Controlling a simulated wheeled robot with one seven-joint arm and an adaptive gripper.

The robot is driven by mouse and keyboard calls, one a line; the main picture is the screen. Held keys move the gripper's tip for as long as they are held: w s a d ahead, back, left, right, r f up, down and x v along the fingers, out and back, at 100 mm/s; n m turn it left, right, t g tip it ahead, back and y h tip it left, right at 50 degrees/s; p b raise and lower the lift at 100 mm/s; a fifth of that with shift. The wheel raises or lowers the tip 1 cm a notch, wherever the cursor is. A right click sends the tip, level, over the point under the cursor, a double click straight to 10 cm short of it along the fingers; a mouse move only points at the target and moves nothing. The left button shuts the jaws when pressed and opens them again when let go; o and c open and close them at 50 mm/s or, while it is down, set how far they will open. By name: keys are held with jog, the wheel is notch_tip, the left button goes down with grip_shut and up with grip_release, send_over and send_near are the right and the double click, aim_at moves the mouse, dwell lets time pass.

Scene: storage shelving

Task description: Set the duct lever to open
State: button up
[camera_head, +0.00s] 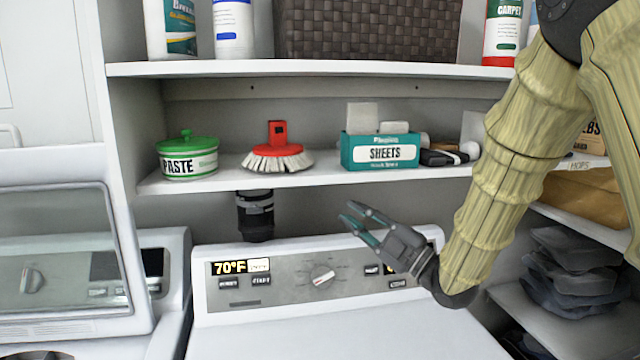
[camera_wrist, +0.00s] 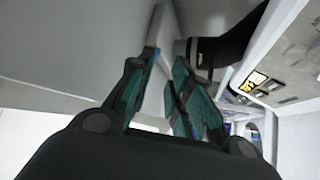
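The black duct (camera_head: 255,217) hangs under the middle shelf, behind the washer's control panel. It has a lighter grey band around it. In the wrist view the dark duct (camera_wrist: 222,50) lies to the upper right, beyond the fingers. I cannot make out a separate lever or its setting in either view. My gripper (camera_head: 349,215) is right of the duct, above the control panel, pointing left toward it. Its teal-padded fingers are apart, with nothing between them, and they also show in the wrist view (camera_wrist: 164,70). The gripper does not touch the duct.
The middle shelf (camera_head: 310,178) above holds a paste tub (camera_head: 187,156), a red brush (camera_head: 277,150) and a sheets box (camera_head: 380,151). The washer's panel (camera_head: 310,277) lies below. The space between my gripper and the duct looks clear.

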jog(key=p+x, duration=0.3)
jog(key=x, duration=0.7)
jog(key=shift+a+r, duration=0.2)
jog(key=shift+r, duration=0.15)
jog(key=shift+s, duration=0.2)
